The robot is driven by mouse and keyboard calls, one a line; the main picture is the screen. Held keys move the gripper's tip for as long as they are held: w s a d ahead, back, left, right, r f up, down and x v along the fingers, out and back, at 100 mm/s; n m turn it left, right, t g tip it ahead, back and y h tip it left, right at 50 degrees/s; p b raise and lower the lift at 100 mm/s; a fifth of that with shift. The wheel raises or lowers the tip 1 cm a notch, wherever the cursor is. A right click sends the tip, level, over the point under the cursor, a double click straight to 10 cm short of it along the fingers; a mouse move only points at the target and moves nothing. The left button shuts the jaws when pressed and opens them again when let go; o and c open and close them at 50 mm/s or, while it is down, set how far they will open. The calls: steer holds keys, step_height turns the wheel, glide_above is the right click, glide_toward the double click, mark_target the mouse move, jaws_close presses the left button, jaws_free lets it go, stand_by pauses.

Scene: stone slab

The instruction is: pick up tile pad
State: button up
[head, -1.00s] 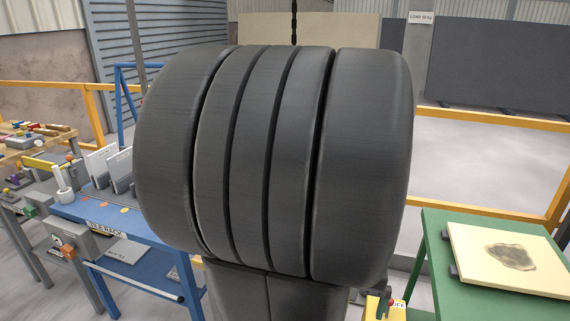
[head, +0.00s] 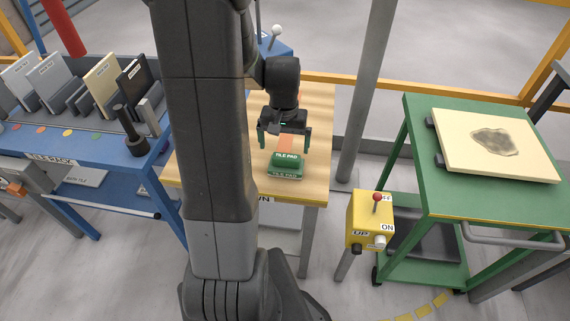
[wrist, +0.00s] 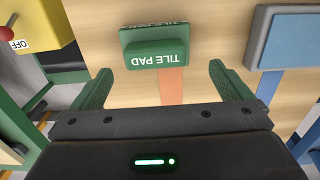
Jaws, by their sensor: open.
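The tile pad (head: 286,163) is a small green block with white "TILE PAD" lettering. It lies on the light wooden bench top (head: 319,108), near its front edge. It also shows in the wrist view (wrist: 155,48), upside down, beyond the fingertips. My gripper (head: 284,143) has green fingers, spread open and empty, just above and behind the pad in the head view. In the wrist view my gripper (wrist: 158,80) has a finger on each side of the picture, with the pad ahead between their lines. I see no contact with the pad.
An orange strip (wrist: 173,86) marks the bench beside the pad. A blue block (wrist: 286,38) lies on the wood. A yellow switch box (head: 370,220) stands right of the bench, then a green cart (head: 411,162) with a stained slab (head: 495,145). A blue tile rack (head: 80,147) stands left.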

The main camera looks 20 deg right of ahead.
mark_target(286, 156)
steer(key=shift+s+d+f, duration=0.1)
steer(key=shift+d+f, duration=0.05)
steer(key=shift+f, duration=1.25)
steer(key=shift+s+d+f, duration=0.1)
steer(key=shift+f, duration=1.3)
steer(key=c, duration=1.1)
